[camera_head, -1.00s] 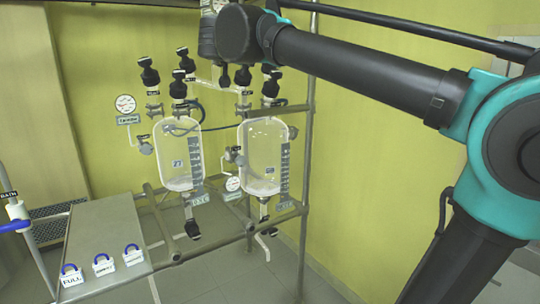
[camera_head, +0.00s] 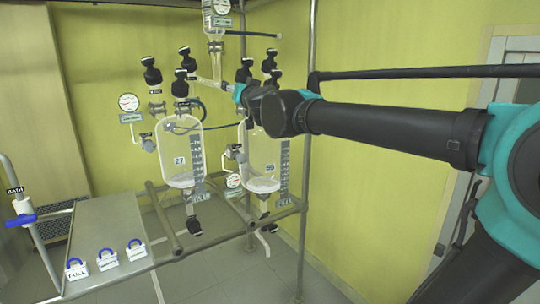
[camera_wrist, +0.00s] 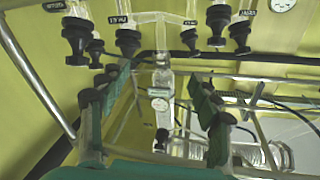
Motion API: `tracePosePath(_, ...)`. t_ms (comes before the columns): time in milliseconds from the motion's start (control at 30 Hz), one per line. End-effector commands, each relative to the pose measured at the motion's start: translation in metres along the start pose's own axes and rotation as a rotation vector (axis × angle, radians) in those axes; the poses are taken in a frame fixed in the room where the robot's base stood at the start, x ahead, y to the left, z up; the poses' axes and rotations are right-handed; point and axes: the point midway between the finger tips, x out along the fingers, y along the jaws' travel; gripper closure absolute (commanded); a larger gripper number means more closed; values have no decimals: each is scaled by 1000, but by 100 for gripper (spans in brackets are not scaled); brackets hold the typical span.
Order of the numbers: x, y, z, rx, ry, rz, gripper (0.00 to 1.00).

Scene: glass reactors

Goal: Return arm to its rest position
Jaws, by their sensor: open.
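My gripper shows in the wrist view (camera_wrist: 160,105), with its two dark and teal fingers spread wide apart and nothing between them. Beyond the gap stands glassware with black knobs. In the head view my dark arm with teal joints reaches in from the right, and its far end lies in front of the right glass reactor (camera_head: 262,180). The gripper's fingers cannot be made out there. The left glass reactor (camera_head: 181,152) hangs clear of the arm. The upper part of the right reactor is partly hidden by my arm.
A metal pipe frame (camera_head: 308,150) holds the reactors, and an upper vessel (camera_head: 215,38) hangs above. Black valve knobs (camera_head: 151,72) top the reactors. A grey bench (camera_head: 105,235) at the lower left bears several small white tags. The yellow wall at right is clear below my arm.

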Motion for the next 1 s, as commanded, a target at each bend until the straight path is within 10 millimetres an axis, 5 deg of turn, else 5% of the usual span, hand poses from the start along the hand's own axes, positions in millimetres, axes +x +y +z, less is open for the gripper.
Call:
tracePosePath(267,-66,79,160,-92,-320,-113,37)
tracePosePath(500,-153,157,277,-111,-635,-23,37)
tracePosePath(800,-295,252,387,-73,-996,252,37)
tracePosePath(1000,-375,288,423,-36,-1148,434,37)
